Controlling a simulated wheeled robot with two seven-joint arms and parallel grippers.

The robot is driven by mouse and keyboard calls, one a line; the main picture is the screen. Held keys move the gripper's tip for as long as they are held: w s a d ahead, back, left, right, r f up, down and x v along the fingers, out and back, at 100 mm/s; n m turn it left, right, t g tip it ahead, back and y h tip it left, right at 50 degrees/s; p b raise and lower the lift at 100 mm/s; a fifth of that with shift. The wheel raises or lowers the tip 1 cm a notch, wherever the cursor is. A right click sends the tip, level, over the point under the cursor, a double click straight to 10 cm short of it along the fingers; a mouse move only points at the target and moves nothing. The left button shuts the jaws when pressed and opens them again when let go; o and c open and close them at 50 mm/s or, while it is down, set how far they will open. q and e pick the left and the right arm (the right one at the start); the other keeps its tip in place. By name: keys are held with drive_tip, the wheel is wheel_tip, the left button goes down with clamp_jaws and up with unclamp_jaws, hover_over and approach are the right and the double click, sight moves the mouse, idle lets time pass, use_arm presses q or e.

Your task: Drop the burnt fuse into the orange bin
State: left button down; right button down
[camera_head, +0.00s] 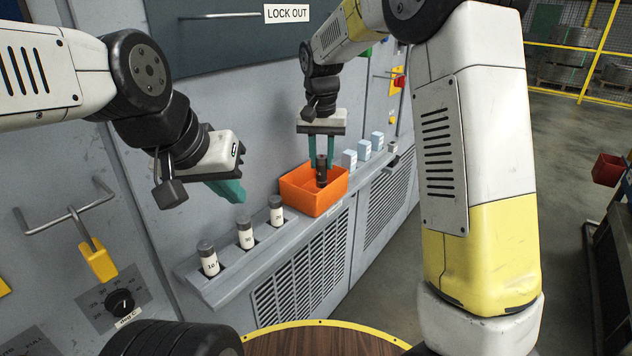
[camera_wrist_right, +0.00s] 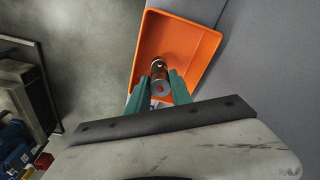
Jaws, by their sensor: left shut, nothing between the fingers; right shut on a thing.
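The orange bin (camera_head: 325,203) stands on the ledge along the grey cabinet, and it fills the upper middle of the right wrist view (camera_wrist_right: 205,48). My right gripper (camera_head: 321,158) is over the bin, pointing down. It is shut on the burnt fuse (camera_head: 321,172), a dark cylinder held upright over the bin's opening. The fuse also shows between the green fingers in the right wrist view (camera_wrist_right: 159,68). I cannot tell whether its lower end touches the bin floor. My left gripper (camera_head: 238,192) is shut and empty, left of the bin and above the ledge.
Several pale fuses with dark caps, one here (camera_head: 246,234), stand on the ledge left of the bin. Small white-blue boxes (camera_head: 363,149) stand on its right. A wooden round top (camera_head: 320,342) is at the bottom.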

drive_tip(key=c, duration=1.1)
unclamp_jaws()
drive_tip(key=shift+r, duration=0.1)
drive_tip(key=r, duration=0.7)
drive_tip(key=shift+s, duration=0.4)
drive_tip(key=shift+s+r, duration=0.1)
drive_tip(key=shift+r, duration=0.2)
